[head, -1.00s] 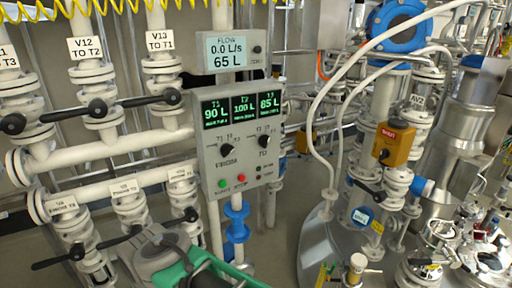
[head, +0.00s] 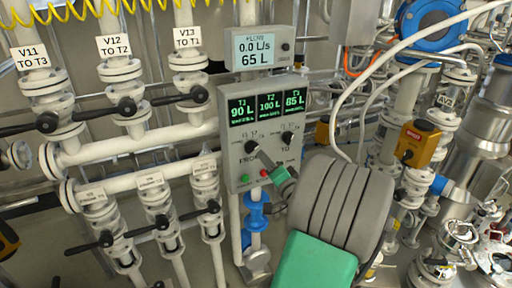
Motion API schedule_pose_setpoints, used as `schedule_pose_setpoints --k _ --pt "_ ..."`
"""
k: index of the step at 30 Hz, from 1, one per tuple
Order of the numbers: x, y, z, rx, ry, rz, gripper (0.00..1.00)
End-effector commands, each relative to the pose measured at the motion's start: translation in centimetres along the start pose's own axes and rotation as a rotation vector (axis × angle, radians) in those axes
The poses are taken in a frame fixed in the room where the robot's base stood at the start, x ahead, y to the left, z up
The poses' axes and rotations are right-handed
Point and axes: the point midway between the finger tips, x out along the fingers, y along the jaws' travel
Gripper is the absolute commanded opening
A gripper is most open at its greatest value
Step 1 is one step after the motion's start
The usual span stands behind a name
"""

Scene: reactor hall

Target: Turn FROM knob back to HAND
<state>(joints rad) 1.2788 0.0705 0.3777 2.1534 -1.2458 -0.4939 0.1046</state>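The grey control panel (head: 236,160) shows in the head view with lit displays T1 90 L, T2 100 L and T3 85 L. The black FROM knob (head: 251,147) is on its left, uncovered. The TO knob (head: 287,137) is on its right. Their pointer directions are too small to tell. My arm, grey and green, reaches in from the lower right. Its small green end, my gripper (head: 283,176), is by the panel's lower right corner, below the TO knob and apart from the FROM knob. The fingers are too small and partly hidden to tell whether they are open.
A flow display (head: 262,46) above the panel reads 0.0 L/s and 65 L. A green button (head: 244,179) and a red button (head: 263,172) sit below the knobs. Valve pipes with black handles stand left. A yellow box (head: 416,143), hoses and steel vessels crowd the right.

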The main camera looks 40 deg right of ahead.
Motion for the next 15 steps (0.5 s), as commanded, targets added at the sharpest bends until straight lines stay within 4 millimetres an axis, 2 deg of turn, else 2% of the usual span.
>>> schedule_pose_setpoints --k 9,15 --pt "5.8 -0.4 0.2 -0.004 -0.008 -0.002 0.33" --pt "7.2 -0.2 0.3 -0.005 -0.006 -0.001 0.33"
